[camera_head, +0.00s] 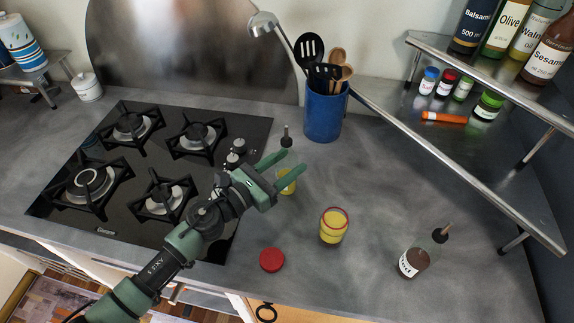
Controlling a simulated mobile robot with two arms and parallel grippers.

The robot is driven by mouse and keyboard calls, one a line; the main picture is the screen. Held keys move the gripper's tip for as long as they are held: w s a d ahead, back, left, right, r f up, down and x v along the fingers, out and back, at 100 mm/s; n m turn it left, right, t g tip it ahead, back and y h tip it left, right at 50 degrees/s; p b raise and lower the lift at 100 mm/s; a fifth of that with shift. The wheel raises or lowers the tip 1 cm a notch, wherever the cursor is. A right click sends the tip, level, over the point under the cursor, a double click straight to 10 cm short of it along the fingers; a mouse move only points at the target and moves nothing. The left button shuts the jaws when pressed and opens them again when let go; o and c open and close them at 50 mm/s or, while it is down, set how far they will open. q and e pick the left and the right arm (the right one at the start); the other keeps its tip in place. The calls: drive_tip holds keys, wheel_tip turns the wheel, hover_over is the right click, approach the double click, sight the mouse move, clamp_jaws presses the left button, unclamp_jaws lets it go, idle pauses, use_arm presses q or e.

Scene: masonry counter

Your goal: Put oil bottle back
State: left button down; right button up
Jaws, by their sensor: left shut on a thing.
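The oil bottle is a small glass bottle with yellow oil (287,184) low in it and a dark pourer stopper (286,138) on top. It stands upright in the middle of the counter, right of the stove. My left gripper (293,162) reaches in from the left and is shut on this bottle, its green fingers hiding the bottle's middle. I cannot tell whether the base touches the counter. Larger bottles, including Balsamic (472,27), Olive (507,22), Walnut Oil (531,38) and Sesame (546,60), stand on the upper corner shelf. My right gripper is not in view.
A blue utensil pot (323,115) stands behind. The stove (150,228) is left. Small jars (446,84) fill part of the lower shelf (475,165).

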use_arm(q)
drive_tip(key=shift+f+b, duration=0.15)
drive_tip(key=shift+b, duration=0.15)
drive_tip(key=c, duration=0.7)
unclamp_jaws()
drive_tip(key=shift+o, duration=0.2)
drive_tip(key=shift+r+p, duration=0.4)
drive_tip(key=shift+p, duration=0.1)
drive_tip(key=b+v, duration=0.1)
drive_tip(key=v, duration=0.2)
drive_tip(key=b+v, duration=0.2)
drive_tip(key=v, duration=0.2)
drive_tip(key=b+v, duration=0.1)
drive_tip(key=v, duration=0.3)
drive_tip(key=shift+f, duration=0.35)
drive_tip(key=shift+s+a+r, duration=0.25)
drive_tip(key=shift+s+a, duration=0.1)
drive_tip(key=shift+a, duration=0.05)
